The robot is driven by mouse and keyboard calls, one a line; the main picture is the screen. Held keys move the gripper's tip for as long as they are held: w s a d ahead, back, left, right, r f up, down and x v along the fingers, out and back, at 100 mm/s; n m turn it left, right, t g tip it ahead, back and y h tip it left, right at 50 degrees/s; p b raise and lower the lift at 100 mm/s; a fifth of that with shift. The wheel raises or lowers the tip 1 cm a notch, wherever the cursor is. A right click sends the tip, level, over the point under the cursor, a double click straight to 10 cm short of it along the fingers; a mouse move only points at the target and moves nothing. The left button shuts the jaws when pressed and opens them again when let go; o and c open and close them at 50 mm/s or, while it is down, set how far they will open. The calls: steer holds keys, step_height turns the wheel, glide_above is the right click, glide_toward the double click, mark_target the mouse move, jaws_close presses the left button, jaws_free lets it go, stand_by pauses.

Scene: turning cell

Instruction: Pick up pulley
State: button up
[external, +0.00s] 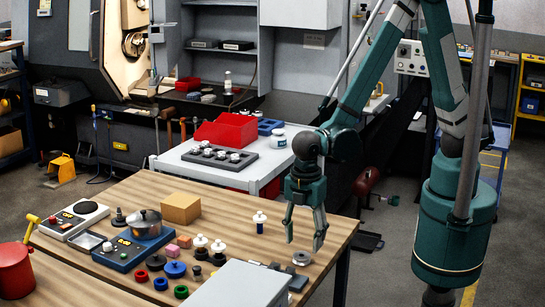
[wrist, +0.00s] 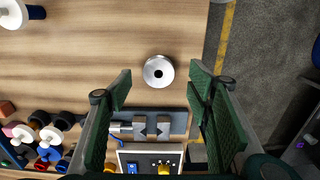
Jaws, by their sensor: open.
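A small silver disc with a dark centre hole, which looks like the pulley (external: 301,258), lies flat near the right part of the wooden table. In the wrist view the pulley (wrist: 158,71) sits level with the fingertips, in the gap between them and apart from both. My gripper (external: 305,240) is open and empty, pointing down over the table with its fingertips a little above the pulley. In the wrist view my gripper (wrist: 160,82) shows its two green pads on either side. Exact height over the pulley is hard to tell.
A grey box (external: 238,287) and a dark plate with grey blocks (wrist: 152,123) stand close to the pulley. The table's right edge is near.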

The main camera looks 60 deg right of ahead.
mark_target(302, 254)
steer(key=shift+f, duration=0.1)
steer(key=shift+w+a+f, duration=0.1)
steer(key=shift+f, duration=2.4)
steer(key=c, duration=1)
